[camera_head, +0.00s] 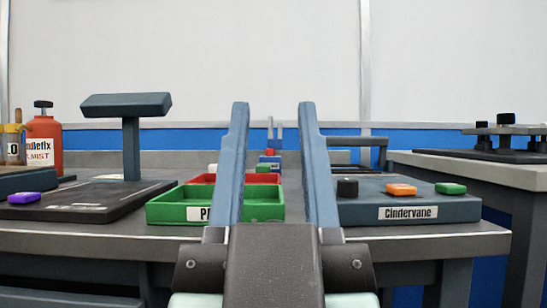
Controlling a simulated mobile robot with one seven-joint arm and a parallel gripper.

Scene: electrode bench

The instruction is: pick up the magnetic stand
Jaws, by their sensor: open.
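My gripper (273,108) is open and empty, its two long blue-grey fingers pointing forward over the bench. Between the fingers, farther back, stands a small blue block (270,159) with a pale label, a red part and thin upright posts above it. It may be the magnetic stand, but it is too small to be sure. A larger stand (130,140) at left has a blue-grey post and crossbar on a dark flat base; I cannot tell whether it is magnetic. My fingers are apart from both.
A Cindervane device (455,208) with a knob and buttons sits right. A red bottle (46,143) stands far left. A side table (500,173) holds dark equipment.

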